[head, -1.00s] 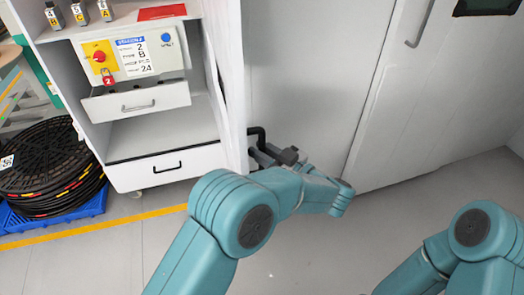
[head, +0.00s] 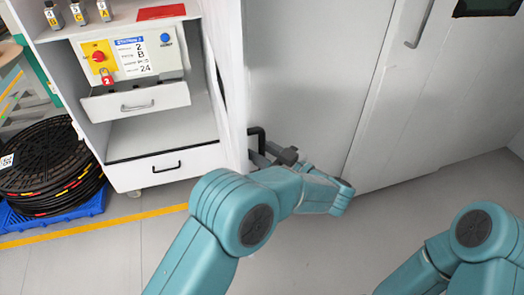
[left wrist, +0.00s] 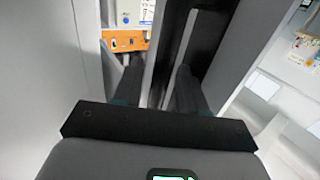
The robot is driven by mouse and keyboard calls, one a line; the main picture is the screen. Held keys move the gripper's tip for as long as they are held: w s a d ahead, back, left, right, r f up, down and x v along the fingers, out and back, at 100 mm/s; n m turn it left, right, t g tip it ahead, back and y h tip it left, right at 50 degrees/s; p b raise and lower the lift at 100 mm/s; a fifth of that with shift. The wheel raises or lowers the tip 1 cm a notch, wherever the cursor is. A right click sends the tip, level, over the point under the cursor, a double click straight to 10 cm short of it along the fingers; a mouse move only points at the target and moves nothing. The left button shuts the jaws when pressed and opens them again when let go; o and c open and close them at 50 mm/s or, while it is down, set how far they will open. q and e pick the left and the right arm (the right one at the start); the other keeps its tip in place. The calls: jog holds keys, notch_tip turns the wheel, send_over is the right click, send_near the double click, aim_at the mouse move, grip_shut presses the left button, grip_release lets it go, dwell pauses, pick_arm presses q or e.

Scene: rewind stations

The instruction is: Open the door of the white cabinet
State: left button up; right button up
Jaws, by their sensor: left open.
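The white cabinet (head: 112,172) stands at the left of the head view, with its shelves and drawers showing. A narrow white door panel (head: 234,110) at its right side is seen nearly edge-on.
A tall grey-white front (head: 305,80) with another door handle (head: 418,28) stands behind my left gripper. Black reels (head: 48,160) lie on a blue pallet (head: 60,217) at the left. A yellow line (head: 110,225) crosses the floor. Clear grey floor lies at the lower middle.

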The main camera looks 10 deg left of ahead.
aim_at(227, 61)
pick_arm(q)
notch_tip(227, 61, up, 20)
jog(key=p, duration=0.3)
jog(key=shift+s+d, duration=0.1)
dwell(0.4)
